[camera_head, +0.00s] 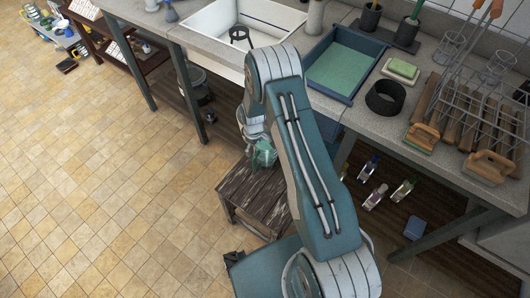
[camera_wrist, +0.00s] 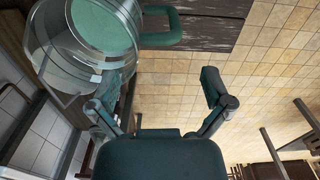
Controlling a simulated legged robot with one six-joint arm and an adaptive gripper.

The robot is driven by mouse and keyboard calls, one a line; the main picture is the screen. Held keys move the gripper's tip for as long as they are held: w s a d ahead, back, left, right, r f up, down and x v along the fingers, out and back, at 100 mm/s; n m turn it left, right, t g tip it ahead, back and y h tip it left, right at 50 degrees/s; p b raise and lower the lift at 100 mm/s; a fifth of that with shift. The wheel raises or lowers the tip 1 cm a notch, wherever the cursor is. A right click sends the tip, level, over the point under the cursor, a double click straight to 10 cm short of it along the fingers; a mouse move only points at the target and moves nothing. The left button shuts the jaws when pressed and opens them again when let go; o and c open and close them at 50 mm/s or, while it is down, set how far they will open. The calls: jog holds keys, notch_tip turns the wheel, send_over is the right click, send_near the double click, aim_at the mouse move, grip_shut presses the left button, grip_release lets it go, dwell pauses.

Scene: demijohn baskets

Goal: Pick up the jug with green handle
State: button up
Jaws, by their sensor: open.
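A clear glass jug (camera_wrist: 62,52) with a green handle (camera_wrist: 176,26) and a round green face fills the upper left of the wrist view. It appears tilted there because of the camera angle. In the head view a greenish glass item (camera_head: 264,154), seemingly this jug, is at a dark wooden stool (camera_head: 245,190), partly hidden by my arm. My gripper (camera_wrist: 152,92) is open, its two fingers spread wide with only floor showing between them. The jug is beyond the left finger, and nothing is held. In the head view my arm hides most of the gripper.
A grey counter (camera_head: 350,120) runs above, with a white sink (camera_head: 240,20), a blue tray (camera_head: 338,94), a black ring (camera_head: 386,97) and wire-and-wood tools (camera_head: 470,110). The tiled floor (camera_head: 110,200) at left is clear.

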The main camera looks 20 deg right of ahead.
aim_at(256, 154)
jog(key=f, duration=0.6)
jog(key=shift+s+d+f, duration=0.15)
jog(key=shift+d+f, duration=0.1)
jog(key=c, duration=1.1)
